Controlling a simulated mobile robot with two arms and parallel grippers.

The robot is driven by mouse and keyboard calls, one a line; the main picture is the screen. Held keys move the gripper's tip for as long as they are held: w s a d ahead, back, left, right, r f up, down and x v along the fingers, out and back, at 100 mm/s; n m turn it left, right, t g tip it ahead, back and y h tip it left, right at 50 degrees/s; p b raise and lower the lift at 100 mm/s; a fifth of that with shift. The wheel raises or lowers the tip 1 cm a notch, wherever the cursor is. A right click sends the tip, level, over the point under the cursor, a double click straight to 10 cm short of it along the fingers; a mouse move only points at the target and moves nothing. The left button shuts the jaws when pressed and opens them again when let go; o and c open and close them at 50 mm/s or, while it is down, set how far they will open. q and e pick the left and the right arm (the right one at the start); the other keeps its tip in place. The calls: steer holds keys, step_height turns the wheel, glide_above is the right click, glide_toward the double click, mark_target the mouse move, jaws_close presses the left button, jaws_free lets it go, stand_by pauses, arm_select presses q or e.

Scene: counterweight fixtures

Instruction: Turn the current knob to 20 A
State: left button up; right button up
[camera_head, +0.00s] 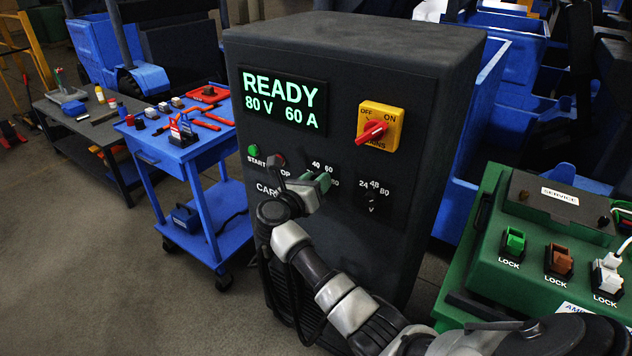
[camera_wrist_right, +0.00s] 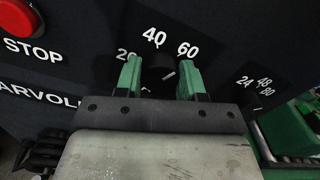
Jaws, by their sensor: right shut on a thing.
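The dark charger cabinet (camera_head: 330,60) has a lit display (camera_head: 283,100) reading READY, 80 V and 60 A. The current knob (camera_wrist_right: 158,73) is black, with the labels 20, 40 and 60 around it in the right wrist view. A short white mark on it leans toward the 60 side. My right gripper (camera_head: 318,182) has green fingers and is shut on the current knob, one finger on each side; it also shows in the right wrist view (camera_wrist_right: 159,80). The gripper hides the knob in the head view. My left gripper is not in view.
The voltage knob (camera_head: 372,191) is just right of my right gripper. A green START button (camera_head: 254,150), a red STOP button (camera_head: 277,160) and a yellow-and-red mains switch (camera_head: 380,126) are nearby. A blue cart (camera_head: 165,155) stands left and a green service unit (camera_head: 480,235) right.

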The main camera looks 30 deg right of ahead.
steer(key=shift+a+f+n+p, duration=0.15)
steer(key=shift+n+p, duration=3.2)
steer(key=shift+n, duration=2.45)
steer(key=shift+d+f+n+p, duration=0.1)
steer(key=shift+n+p, duration=3.2)
steer(key=shift+n, duration=2.5)
steer(key=o, duration=0.9)
